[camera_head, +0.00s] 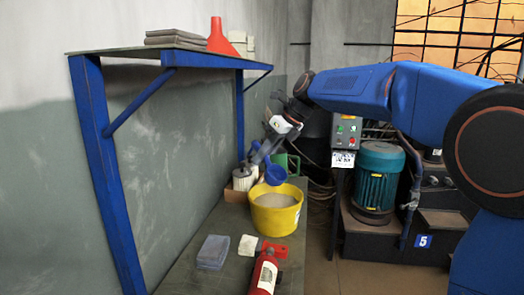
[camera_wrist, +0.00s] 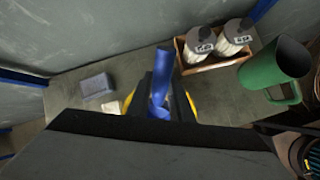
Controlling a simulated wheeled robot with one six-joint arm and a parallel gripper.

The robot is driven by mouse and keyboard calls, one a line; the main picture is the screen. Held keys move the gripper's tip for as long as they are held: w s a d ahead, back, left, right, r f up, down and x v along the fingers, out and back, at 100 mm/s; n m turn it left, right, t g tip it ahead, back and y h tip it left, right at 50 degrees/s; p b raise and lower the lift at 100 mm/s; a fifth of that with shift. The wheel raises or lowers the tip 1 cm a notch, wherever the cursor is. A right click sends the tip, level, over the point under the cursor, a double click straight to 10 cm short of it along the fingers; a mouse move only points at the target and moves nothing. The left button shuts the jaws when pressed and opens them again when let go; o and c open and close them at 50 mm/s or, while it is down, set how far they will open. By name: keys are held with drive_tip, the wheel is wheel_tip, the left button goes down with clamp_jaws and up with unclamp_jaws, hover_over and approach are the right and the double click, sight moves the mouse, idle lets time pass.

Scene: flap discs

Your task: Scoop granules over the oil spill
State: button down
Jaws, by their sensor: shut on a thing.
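My gripper (camera_head: 266,152) is shut on a blue scoop (camera_head: 276,175). In the wrist view the scoop (camera_wrist: 161,75) stands between the dark fingers. In the head view the scoop's bowl is above the back part of a yellow bucket (camera_head: 276,222); I cannot tell whether it touches the contents. Grey-beige granules (camera_head: 275,200) fill the bucket nearly to the rim. In the wrist view the bucket is mostly hidden behind the gripper, with yellow edges showing on both sides. I cannot make out an oil spill in either view.
The bench (camera_head: 190,272) holds a folded blue-grey cloth stack (camera_head: 213,252), a white piece (camera_head: 248,245) and a red extinguisher-like bottle (camera_head: 265,272). Boxed filters (camera_wrist: 232,38) and a green jug (camera_wrist: 275,63) stand behind the bucket. A blue-framed shelf (camera_head: 120,51) overhangs the left.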

sight(273, 166)
drive_tip(key=shift+t+y, duration=0.6)
drive_tip(key=shift+y, duration=0.3)
drive_tip(key=d+f, duration=0.1)
drive_tip(key=f, duration=0.2)
drive_tip(key=s+f, duration=0.1)
drive_tip(key=f, duration=0.2)
drive_tip(key=s+d+f, duration=0.1)
drive_tip(key=f, duration=0.2)
drive_tip(key=shift+s+d+f, duration=0.1)
drive_tip(key=shift+d, duration=0.25)
drive_tip(key=shift+s+d+f, duration=0.1)
drive_tip(key=shift+f, duration=0.35)
drive_tip(key=shift+s+d+f, duration=0.1)
drive_tip(key=shift+f, duration=0.3)
drive_tip(key=shift+r+g+h, duration=0.55)
drive_tip(key=shift+r+h, duration=0.15)
drive_tip(key=shift+r, duration=1.3)
drive_tip(key=shift+r+g+h, duration=0.55)
drive_tip(key=shift+r+h, duration=0.15)
drive_tip(key=shift+r, duration=1.25)
wheel_tip(273, 166, up, 5)
drive_tip(key=g+h, duration=0.2)
drive_tip(key=shift+w+m+h, duration=0.1)
drive_tip(key=shift+m+h, duration=0.2)
drive_tip(key=shift+h, duration=0.1)
drive_tip(key=shift+r+g+h, duration=0.3)
drive_tip(key=shift+r, duration=0.05)
